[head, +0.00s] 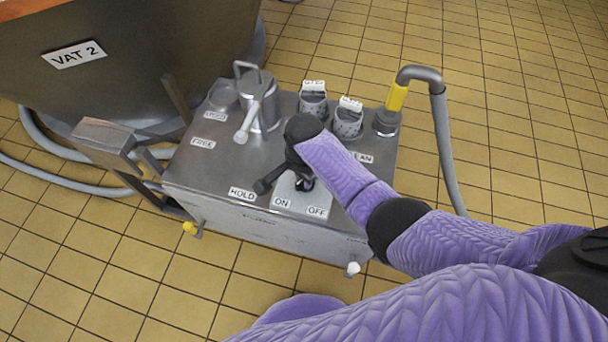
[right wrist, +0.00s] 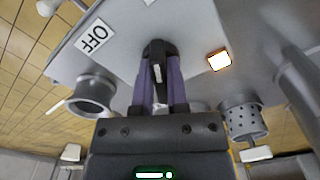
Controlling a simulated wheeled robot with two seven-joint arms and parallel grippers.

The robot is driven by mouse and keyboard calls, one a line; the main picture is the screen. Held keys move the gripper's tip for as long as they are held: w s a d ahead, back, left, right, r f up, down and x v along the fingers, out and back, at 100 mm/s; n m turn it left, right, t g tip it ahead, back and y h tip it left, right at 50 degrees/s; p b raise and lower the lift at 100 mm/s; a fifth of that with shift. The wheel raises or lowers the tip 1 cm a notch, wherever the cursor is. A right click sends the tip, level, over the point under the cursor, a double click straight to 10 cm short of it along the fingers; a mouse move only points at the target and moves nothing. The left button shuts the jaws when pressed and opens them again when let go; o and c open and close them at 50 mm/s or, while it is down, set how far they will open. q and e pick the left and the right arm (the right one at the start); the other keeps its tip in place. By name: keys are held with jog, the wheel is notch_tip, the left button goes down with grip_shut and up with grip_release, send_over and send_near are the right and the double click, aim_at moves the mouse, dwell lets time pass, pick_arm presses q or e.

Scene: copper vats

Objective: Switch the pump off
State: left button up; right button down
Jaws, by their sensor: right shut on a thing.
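The pump's grey control box (head: 190,175) stands on the tiled floor in the head view. On its near top edge is a pale switch plate with an ON label (head: 281,202) and an OFF label (head: 318,211). My right gripper (head: 300,180) reaches down over this plate, partly hidden by its own wrist. In the right wrist view, its two fingers (right wrist: 160,85) are shut on a black switch lever (right wrist: 157,52). The OFF label (right wrist: 95,38) lies to the left of the lever there. How far the lever is tilted I cannot tell. My left gripper is not in view.
A small lit lamp (right wrist: 219,60) glows beside the lever. Perforated canisters (head: 313,103), a handled pot (head: 262,95) and a hose with a yellow collar (head: 397,97) stand on the box. VAT 2 (head: 150,60) is behind left. Tiled floor is clear on the right.

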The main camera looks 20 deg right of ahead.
jog(key=shift+r+n+p, duration=0.1)
jog(key=shift+n+p, duration=0.25)
jog(key=shift+n, duration=0.15)
jog(key=shift+s+n+p, duration=0.1)
jog(key=shift+n+p, duration=0.55)
jog(key=shift+n, duration=0.55)
jog(key=shift+n+p, duration=0.35)
jog(key=shift+n, duration=0.55)
jog(key=n, duration=0.2)
jog(key=shift+s+d+n+p, duration=0.1)
jog(key=shift+n+p, duration=0.2)
jog(key=shift+n, duration=1.1)
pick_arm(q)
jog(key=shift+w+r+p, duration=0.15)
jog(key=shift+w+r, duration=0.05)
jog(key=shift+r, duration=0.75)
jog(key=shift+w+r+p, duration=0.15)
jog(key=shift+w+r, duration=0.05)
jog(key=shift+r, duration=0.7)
pick_arm(e)
jog(key=shift+d+n, duration=0.1)
jog(key=shift+n, duration=0.7)
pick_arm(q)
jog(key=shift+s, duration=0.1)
